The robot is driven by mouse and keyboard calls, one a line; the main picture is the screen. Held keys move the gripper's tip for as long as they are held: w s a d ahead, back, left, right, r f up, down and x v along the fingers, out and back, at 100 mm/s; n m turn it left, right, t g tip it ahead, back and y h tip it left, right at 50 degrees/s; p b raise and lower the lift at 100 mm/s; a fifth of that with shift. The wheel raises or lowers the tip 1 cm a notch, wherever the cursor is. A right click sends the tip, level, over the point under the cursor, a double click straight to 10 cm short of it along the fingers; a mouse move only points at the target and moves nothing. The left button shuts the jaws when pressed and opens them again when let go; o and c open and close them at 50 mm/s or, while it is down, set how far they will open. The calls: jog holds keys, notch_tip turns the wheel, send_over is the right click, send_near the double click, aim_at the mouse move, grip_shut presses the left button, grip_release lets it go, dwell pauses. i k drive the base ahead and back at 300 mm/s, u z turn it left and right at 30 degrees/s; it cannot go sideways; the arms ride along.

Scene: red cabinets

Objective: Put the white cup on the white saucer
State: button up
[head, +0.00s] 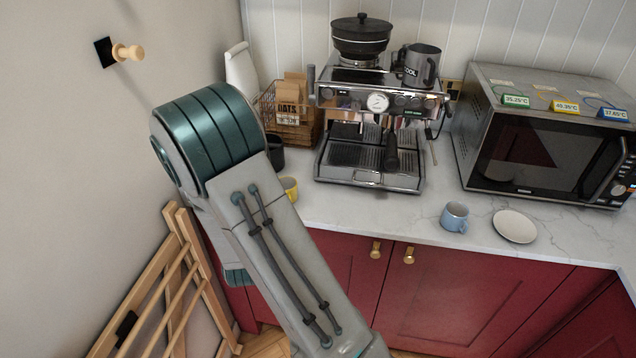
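A white saucer (515,226) lies flat and empty on the marble counter, in front of the microwave. A small light blue cup (455,217) stands upright just left of the saucer, apart from it, near the counter's front edge. I see no plainly white cup. A yellow cup (290,188) stands farther left on the counter, partly hidden behind my arm. My arm fills the left middle of the head view, and its end is out of sight, so my gripper does not show.
A microwave (550,140) stands at the right. A wire basket (290,130) is at the left. The counter between the yellow and blue cups is clear.

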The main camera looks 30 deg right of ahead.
aim_at(514, 228)
jog(key=k, duration=0.5)
jog(key=z, duration=2.35)
jog(key=i, duration=0.4)
jog(key=z, duration=0.65)
